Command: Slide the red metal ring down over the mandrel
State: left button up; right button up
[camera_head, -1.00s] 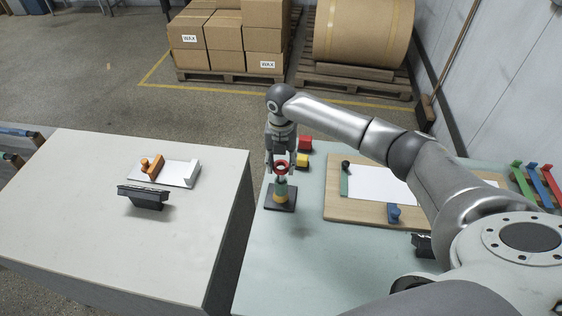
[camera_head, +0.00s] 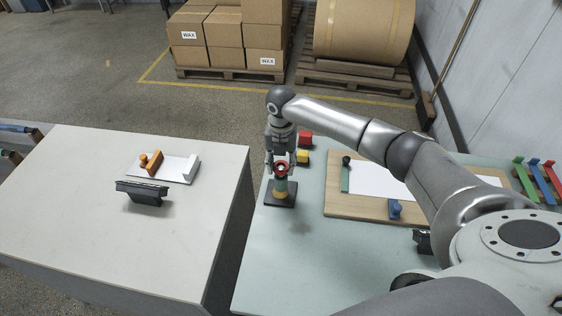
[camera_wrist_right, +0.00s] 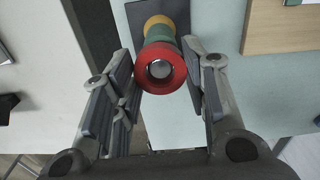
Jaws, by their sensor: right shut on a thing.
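The red metal ring (camera_head: 282,169) is at the top of the mandrel, which stands on a dark square base (camera_head: 291,203). Green (camera_head: 281,187) and yellow (camera_head: 281,197) bands show on the mandrel below the ring. My right gripper (camera_head: 281,167) points down and is shut on the red ring. In the right wrist view the red ring (camera_wrist_right: 161,86) sits between the fingers (camera_wrist_right: 163,92). The mandrel's grey round end (camera_wrist_right: 159,69) shows through its opening. The exact depth of the ring on the mandrel is hard to tell. My left gripper is not in view.
Red (camera_head: 305,138) and yellow (camera_head: 303,156) blocks stand just behind the mandrel. A wooden board (camera_head: 335,207) with white paper lies to the right. The left table (camera_head: 75,235) holds a dark tool (camera_head: 143,192). The green table (camera_head: 300,265) is clear in front.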

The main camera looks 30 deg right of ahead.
jog(key=shift+f+b, duration=0.4)
jog(key=shift+f, duration=0.4)
jog(key=o, duration=1.1)
notch_tip(320, 180, up, 12)
jog(key=shift+r, duration=0.1)
jog(key=shift+s, duration=0.1)
